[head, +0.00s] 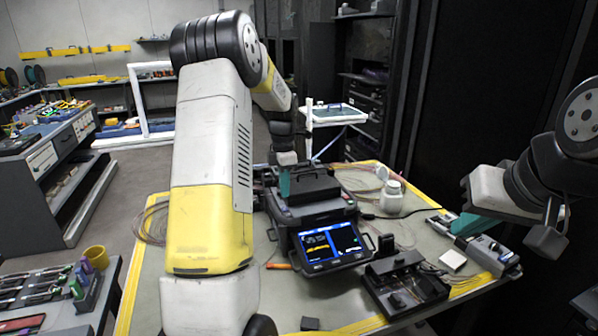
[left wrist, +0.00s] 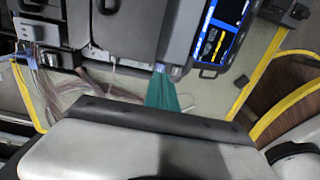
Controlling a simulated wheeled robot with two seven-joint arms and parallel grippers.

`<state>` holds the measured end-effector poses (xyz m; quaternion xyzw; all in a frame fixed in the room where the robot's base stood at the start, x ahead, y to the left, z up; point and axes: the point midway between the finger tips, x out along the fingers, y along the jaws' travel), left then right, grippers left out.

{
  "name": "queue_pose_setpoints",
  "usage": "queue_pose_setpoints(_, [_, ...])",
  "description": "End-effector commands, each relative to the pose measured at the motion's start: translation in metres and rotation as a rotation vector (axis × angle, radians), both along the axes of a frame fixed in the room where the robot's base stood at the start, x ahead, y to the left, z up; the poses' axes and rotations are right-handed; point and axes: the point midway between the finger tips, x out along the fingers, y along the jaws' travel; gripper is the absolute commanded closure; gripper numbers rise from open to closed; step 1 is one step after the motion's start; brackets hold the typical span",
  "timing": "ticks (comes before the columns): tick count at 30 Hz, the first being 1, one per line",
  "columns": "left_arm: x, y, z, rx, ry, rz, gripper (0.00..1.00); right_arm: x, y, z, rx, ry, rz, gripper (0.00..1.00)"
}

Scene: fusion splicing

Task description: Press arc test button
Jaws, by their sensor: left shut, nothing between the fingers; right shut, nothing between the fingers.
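The fusion splicer (head: 318,215) is a dark boxy device on the worktable, with a lit blue screen (head: 333,244) tilted up at its front. My left gripper (head: 285,194), with teal fingers, is shut and points down at the left side of the splicer's top. In the left wrist view the shut fingertips (left wrist: 166,70) lie by the edge of the splicer (left wrist: 181,35), left of its screen (left wrist: 222,28). I cannot tell whether they touch it. The arc test button cannot be made out. My right gripper (head: 458,229) is shut, over the table's right side.
A white-capped bottle (head: 391,197) stands right of the splicer. A black open tray (head: 405,287) lies at front right, and a grey device (head: 488,252) lies by the right gripper. Loose fibre coils (head: 152,222) lie at the left. The table's front left is partly hidden by my arm.

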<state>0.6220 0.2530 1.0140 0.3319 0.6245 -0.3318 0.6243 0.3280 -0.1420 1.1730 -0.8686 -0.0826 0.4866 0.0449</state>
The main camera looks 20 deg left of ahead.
Motion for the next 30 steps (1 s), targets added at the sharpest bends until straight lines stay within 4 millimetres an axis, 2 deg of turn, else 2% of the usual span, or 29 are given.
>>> queue_pose_setpoints(3, [-0.001,0.0,-0.022,-0.001,0.003,0.001,1.0,0.0,0.0,0.0,0.0,0.0,0.0,1.0])
queue_pose_setpoints(9, [0.0,0.0,-0.043,-0.001,0.002,0.001,1.0,0.0,0.0,0.0,0.0,0.0,0.0,1.0])
queue_pose_setpoints(23, [0.0,0.0,-0.048,0.0,0.0,0.0,1.0,0.0,0.0,0.0,0.0,0.0,0.0,1.0])
queue_pose_setpoints(30, [-0.001,0.0,-0.066,0.0,0.002,0.001,1.0,0.0,0.0,0.0,0.0,0.0,0.0,1.0])
